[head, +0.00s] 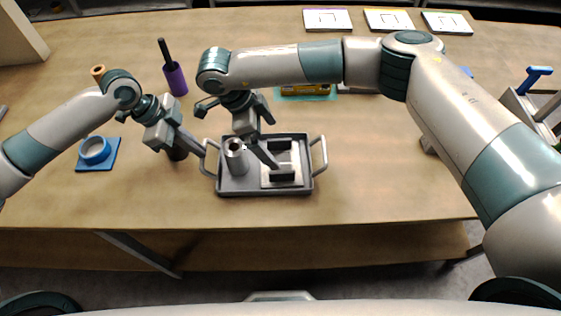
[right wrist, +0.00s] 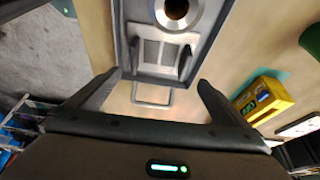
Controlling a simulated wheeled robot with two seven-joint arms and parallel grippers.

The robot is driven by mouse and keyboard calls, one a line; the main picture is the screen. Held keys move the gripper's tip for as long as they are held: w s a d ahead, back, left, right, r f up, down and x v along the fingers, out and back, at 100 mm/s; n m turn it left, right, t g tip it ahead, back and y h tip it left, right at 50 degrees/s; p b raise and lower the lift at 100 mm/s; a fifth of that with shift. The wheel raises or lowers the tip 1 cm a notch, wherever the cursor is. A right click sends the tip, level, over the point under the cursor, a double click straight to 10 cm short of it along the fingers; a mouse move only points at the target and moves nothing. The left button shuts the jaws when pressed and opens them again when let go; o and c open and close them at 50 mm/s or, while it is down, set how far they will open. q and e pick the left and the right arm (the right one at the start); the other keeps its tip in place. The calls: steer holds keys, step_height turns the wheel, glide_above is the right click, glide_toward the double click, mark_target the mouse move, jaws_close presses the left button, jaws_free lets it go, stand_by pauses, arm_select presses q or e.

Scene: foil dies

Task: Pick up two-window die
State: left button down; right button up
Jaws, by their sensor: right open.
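A pale plate-like die (head: 282,162) lies in the right part of a grey tray (head: 230,190) with two side handles. Dark upright blocks stand at two opposite sides of it. In the right wrist view the die (right wrist: 160,52) shows lighter panels, which look like two windows. My right gripper (head: 268,152) hangs over the tray, open and empty. In its wrist view (right wrist: 159,79) the fingers point toward the die and are apart from it.
A metal cylinder (head: 236,158) with a hole stands in the tray, left of the die. A blue ring holder (head: 97,152) and a purple cylinder (head: 175,79) are on the left. A yellow device (head: 305,91) sits behind the tray. Several pale plates (head: 327,20) line the back. The table front is clear.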

mark_target(286, 163)
steer(key=shift+x, duration=1.9)
steer(key=shift+a+x, duration=0.15)
steer(key=shift+x, duration=1.15)
steer(key=shift+a+x, duration=0.15)
steer(key=shift+x, duration=1.15)
steer(key=shift+s+f, duration=0.1)
steer(key=shift+s, duration=0.1)
steer(key=c, duration=1.1)
